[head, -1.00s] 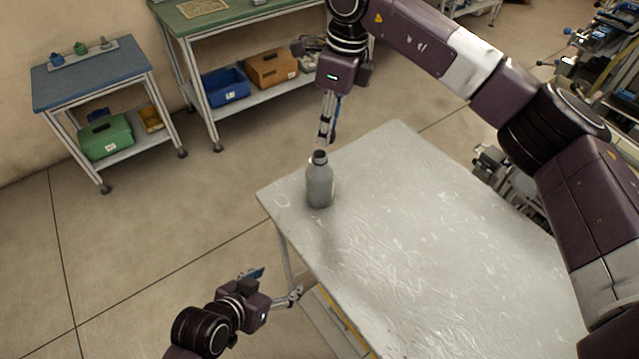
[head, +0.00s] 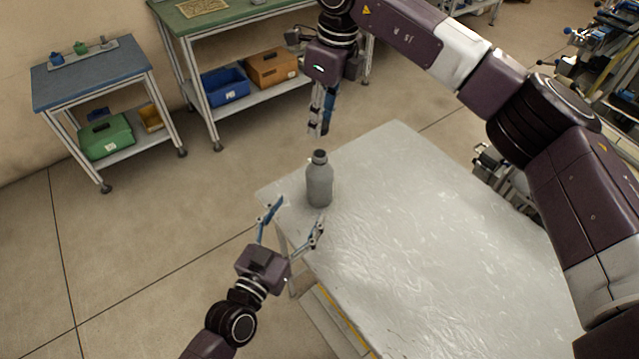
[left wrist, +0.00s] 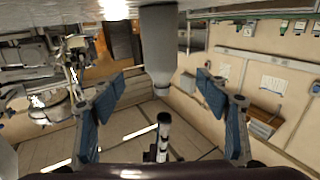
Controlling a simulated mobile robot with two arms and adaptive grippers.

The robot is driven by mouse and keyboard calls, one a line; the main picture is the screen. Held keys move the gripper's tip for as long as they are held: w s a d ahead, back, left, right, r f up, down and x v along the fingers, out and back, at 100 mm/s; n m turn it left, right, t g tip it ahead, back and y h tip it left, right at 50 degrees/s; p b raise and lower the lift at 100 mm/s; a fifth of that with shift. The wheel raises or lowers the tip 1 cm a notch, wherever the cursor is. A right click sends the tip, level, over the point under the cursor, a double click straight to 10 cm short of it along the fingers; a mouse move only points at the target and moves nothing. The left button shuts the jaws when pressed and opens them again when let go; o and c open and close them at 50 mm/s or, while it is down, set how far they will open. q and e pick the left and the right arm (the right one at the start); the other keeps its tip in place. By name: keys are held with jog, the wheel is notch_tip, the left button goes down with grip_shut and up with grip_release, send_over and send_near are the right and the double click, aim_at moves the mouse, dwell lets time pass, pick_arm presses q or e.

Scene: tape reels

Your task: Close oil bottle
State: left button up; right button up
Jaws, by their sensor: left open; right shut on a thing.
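A grey oil bottle (head: 319,185) stands upright near the far left corner of the table, its dark mouth facing up. In the left wrist view the picture is upside down and the bottle (left wrist: 157,45) hangs neck down. My left gripper (head: 298,212) is open at the table's corner, just in front of the bottle; its fingers point towards it, not touching. My right gripper (head: 318,130) points down above the bottle mouth, with a gap between. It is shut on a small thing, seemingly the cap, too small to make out. It also shows in the left wrist view (left wrist: 163,120).
The pale table (head: 430,230) is otherwise clear. A blue-topped cart (head: 90,80) and a green bench (head: 235,15) stand behind on the left. A blue bin (head: 224,87) and a brown box (head: 272,68) lie on the bench's shelf.

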pick_arm(q)
jog(key=shift+w, duration=0.15)
jog(key=shift+w+d+r, duration=0.1)
jog(key=shift+w, duration=0.15)
jog(key=x, duration=1.1)
jog(key=shift+w, duration=0.15)
jog(key=c, duration=1.8)
pick_arm(e)
send_over(320, 154)
jog(key=shift+d+f, duration=0.1)
jog(key=shift+f, duration=2.35)
jog(key=shift+f, duration=0.1)
jog(key=shift+f, duration=0.8)
pick_arm(q)
grip_shut()
pick_arm(e)
jog(key=shift+f, duration=0.55)
